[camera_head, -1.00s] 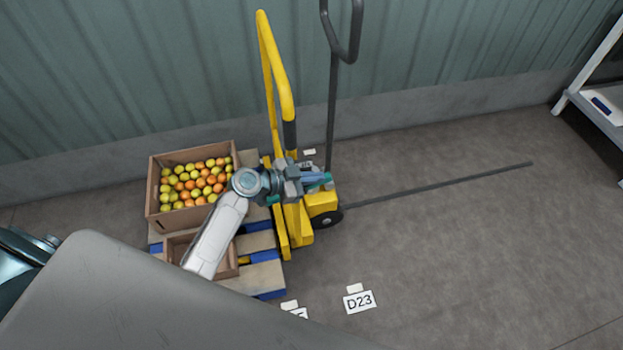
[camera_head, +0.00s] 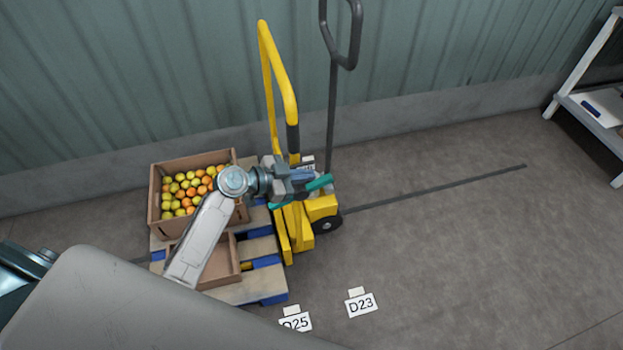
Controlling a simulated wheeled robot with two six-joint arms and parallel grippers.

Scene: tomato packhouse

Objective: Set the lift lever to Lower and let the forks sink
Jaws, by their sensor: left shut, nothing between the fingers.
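The yellow pallet truck (camera_head: 299,232) stands in the middle with its black pull handle (camera_head: 332,110) upright. A yellow guard frame (camera_head: 283,80) rises beside the handle. My left gripper (camera_head: 308,191) is at the truck's body, just below the black end of the guard frame. It is shut, with nothing seen held. The lift lever cannot be made out; the gripper covers that part, with a small pale label (camera_head: 308,160) showing just above. The forks are hidden under the pallet (camera_head: 246,292). My right gripper is not in view.
On the pallet are a crate (camera_head: 154,200) of orange and yellow tomatoes and a lower brown crate (camera_head: 221,279). Open floor is to the right, with a white shelf (camera_head: 598,115) beyond.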

